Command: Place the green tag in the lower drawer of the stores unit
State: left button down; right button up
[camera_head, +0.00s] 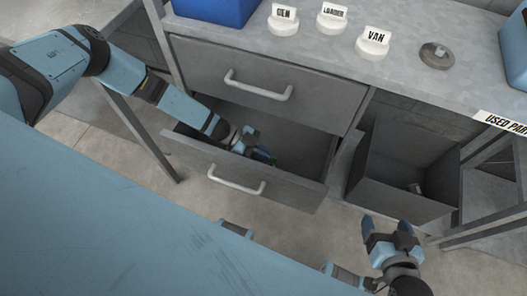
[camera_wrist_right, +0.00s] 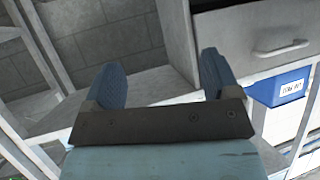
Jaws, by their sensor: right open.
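The stores unit has a shut upper drawer (camera_head: 250,72) and a lower drawer (camera_head: 290,190) that is pulled open. I see no green tag in either view; the inside of the drawer is partly hidden by my left arm. My right gripper (camera_head: 388,224) is open and empty, low in front of the open bin; its spread fingers also show in the right wrist view (camera_wrist_right: 164,85).
White tags marked GEN (camera_head: 283,22), LOADER (camera_head: 332,20) and VAN (camera_head: 373,43) stand on the bench top beside a grey metal disc (camera_head: 436,56). A grey open bin (camera_head: 400,193) is right of the drawer. A blue labelled bin (camera_wrist_right: 280,88) shows in the right wrist view.

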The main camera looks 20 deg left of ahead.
pick_arm(q)
jog(key=c, duration=1.3)
grip_release()
jog(key=shift+c, duration=0.2)
jog(key=shift+r, duration=0.1)
jog(key=shift+r, duration=0.3)
jog(key=shift+w+r+p, duration=0.1)
jog(key=shift+r+p, duration=0.4)
jog(key=shift+r, duration=0.05)
jog(key=p+v, duration=0.1)
jog(key=v, duration=1)
jog(key=shift+a, duration=0.5)
pick_arm(e)
jog(key=shift+s+d+f, duration=0.1)
jog(key=shift+s+d, duration=0.05)
jog(key=shift+d, duration=0.05)
pick_arm(q)
jog(key=shift+f, duration=0.15)
